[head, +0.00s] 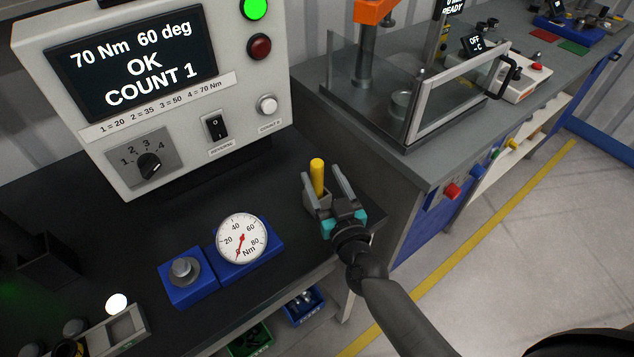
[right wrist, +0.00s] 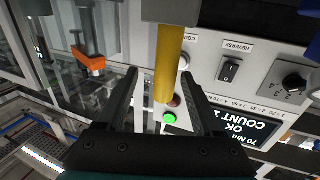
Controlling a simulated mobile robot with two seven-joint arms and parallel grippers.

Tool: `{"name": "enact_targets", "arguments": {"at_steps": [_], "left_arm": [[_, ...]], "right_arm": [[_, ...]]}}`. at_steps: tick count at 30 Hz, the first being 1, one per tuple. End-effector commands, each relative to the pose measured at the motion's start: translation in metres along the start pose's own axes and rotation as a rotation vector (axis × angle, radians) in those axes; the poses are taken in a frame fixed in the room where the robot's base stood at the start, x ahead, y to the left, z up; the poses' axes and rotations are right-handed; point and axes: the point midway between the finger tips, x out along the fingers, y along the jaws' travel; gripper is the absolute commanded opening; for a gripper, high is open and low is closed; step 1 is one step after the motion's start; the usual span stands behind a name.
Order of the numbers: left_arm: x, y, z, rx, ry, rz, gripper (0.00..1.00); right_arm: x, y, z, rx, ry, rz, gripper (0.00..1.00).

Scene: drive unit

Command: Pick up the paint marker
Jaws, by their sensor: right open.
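The yellow paint marker (head: 317,177) stands upright in a small grey holder (head: 310,200) near the right end of the black bench. My right gripper (head: 321,174) is open, with its two dark fingers reaching toward the marker from the front right. In the right wrist view the marker (right wrist: 168,65) shows between the open fingers (right wrist: 162,82), with a visible gap to each side. I cannot tell how far its depth lies within the jaws. The grey holder also shows at the top of the right wrist view (right wrist: 180,10). My left gripper is not in view.
A grey torque controller (head: 190,100) reading "OK COUNT 1" stands behind the marker. A dial gauge (head: 242,238) on a blue block sits to the left of my gripper. A grey bench with a clear guard (head: 400,105) stands to the right, across a gap.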

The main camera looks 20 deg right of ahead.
Motion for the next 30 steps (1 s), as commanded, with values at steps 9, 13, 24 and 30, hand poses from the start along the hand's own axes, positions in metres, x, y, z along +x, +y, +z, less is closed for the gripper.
{"name": "enact_targets", "arguments": {"at_steps": [9, 13, 24, 30], "left_arm": [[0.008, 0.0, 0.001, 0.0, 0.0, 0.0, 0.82], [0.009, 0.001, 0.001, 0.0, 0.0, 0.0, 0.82], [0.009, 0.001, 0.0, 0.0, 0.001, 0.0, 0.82], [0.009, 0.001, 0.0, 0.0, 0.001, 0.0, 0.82]], "right_arm": [[0.033, -0.007, 0.007, 0.0, 0.002, -0.001, 0.68], [0.046, -0.007, 0.006, -0.002, 0.001, 0.0, 0.68], [0.052, -0.007, 0.006, -0.001, 0.0, -0.001, 0.66], [0.052, -0.007, 0.006, -0.001, 0.0, -0.001, 0.43]]}}
